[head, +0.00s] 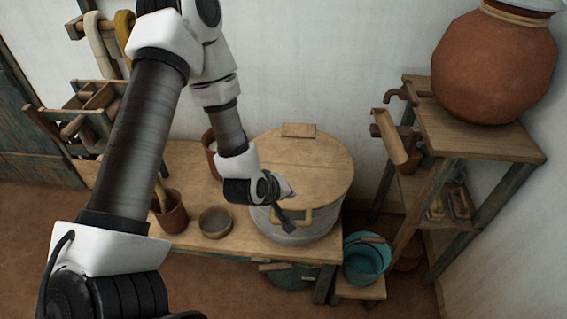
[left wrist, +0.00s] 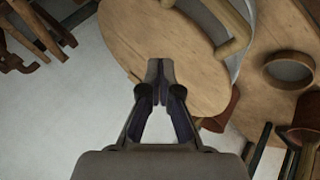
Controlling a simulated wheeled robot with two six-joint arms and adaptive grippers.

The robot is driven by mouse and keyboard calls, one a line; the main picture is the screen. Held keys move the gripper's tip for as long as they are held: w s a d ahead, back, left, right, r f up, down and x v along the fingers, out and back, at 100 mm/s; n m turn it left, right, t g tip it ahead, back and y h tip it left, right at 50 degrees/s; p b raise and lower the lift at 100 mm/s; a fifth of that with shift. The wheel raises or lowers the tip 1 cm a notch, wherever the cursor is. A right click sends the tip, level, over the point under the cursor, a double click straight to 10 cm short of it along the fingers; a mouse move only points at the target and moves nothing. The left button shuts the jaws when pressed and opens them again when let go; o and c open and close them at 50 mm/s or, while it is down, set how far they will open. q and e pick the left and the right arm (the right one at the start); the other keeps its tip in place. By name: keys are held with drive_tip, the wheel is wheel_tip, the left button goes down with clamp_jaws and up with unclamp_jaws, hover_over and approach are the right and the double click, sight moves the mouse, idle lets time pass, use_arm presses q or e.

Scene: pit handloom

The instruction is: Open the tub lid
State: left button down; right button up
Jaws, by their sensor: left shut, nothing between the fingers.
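The tub (head: 288,236) is a wide grey vessel on a low wooden bench. Its round, light wood lid (head: 305,165) lies flat on top, covering the opening. A wooden block (head: 298,130) sits at the lid's back edge, and a wooden handle (head: 306,217) is at the front. My left gripper (head: 287,222) is shut and empty near the front rim, beside the handle. In the left wrist view its closed fingertips (left wrist: 159,66) appear over the lid (left wrist: 200,85), with the handle (left wrist: 234,42) to their right. I cannot tell whether they touch anything. My right gripper is out of view.
A teal bucket (head: 366,260) stands to the right. A wooden shelf (head: 480,143) bears a large clay pot (head: 494,65).

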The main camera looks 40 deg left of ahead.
use_arm(q)
drive_tip(key=s+d+f+m+g+b, duration=0.2)
drive_tip(key=s+f+g, duration=0.2)
drive_tip(key=s+f, duration=0.5)
wheel_tip(320, 180, down, 14)
drive_tip(key=a+n+h+b, duration=0.2)
drive_tip(key=n+h+b, duration=1.05)
drive_tip(key=b, duration=0.65)
drive_tip(key=a+r+n+t+h+b, duration=0.3)
drive_tip(key=a+n+t+h+b, duration=0.2)
drive_tip(key=a+t, duration=0.2)
drive_tip(key=b+x, duration=0.8)
drive_tip(key=x, duration=0.2)
drive_tip(key=r+p, duration=0.2)
drive_tip(key=r, duration=0.1)
drive_tip(key=r+p, duration=0.1)
drive_tip(key=p, duration=0.1)
drive_tip(key=shift+w+a+r, duration=0.2)
drive_tip(key=shift+a+r, duration=0.05)
drive_tip(key=shift+a, duration=0.15)
